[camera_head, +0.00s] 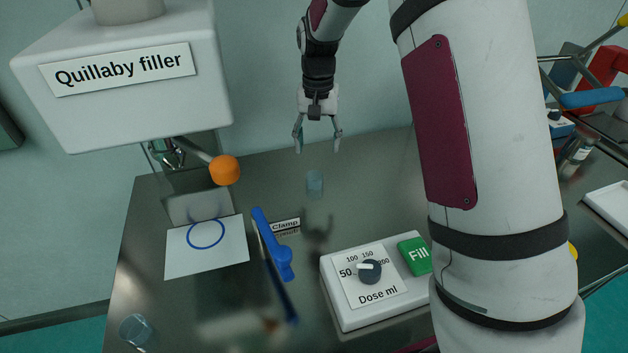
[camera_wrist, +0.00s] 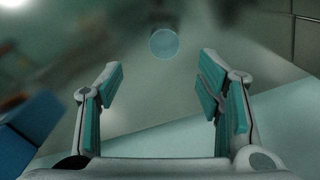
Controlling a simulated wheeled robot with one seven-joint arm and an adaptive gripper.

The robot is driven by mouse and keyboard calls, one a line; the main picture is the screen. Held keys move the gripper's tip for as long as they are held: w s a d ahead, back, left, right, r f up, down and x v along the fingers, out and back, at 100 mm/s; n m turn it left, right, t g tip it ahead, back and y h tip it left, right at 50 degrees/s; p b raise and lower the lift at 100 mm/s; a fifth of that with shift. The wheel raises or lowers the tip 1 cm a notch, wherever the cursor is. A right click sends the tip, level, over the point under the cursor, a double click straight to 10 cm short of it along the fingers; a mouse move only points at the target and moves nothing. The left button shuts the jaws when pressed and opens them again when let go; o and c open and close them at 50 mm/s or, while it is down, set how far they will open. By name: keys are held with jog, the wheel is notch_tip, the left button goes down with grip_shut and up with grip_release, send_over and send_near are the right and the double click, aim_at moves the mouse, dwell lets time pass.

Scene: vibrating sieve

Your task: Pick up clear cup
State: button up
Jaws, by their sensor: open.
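A small clear cup (camera_head: 314,182) with a bluish tint stands on the dark metal table, behind the Clamp label. A second clear cup (camera_head: 135,329) is near the table's front left corner; I cannot tell whether it stands or lies. My gripper (camera_head: 318,143) is open and empty, pointing down above and a little behind the nearer-to-middle cup. In the wrist view a round pale cup (camera_wrist: 164,43) shows at the top, ahead of and between my open fingers (camera_wrist: 163,98), not between the pads.
The Quillaby filler (camera_head: 125,75) with its orange-tipped part (camera_head: 224,170) overhangs the left. Below it lies a white card with a blue ring (camera_head: 207,261). A blue clamp lever (camera_head: 272,245) and a dose box (camera_head: 345,312) with a green Fill button stand in front. My arm hides the table's right part.

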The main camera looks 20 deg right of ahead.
send_over(314, 177)
jog(key=s, duration=0.3)
jog(key=f, duration=0.6)
jog(key=shift+w+f, duration=0.2)
jog(key=shift+w, duration=0.05)
jog(key=shift+w+a+f, duration=0.15)
jog(key=shift+f, duration=1.2)
jog(key=shift+w+a+f, duration=0.1)
jog(key=shift+w+f, duration=0.05)
jog(key=shift+f, duration=1.2)
jog(key=c, duration=1.2)
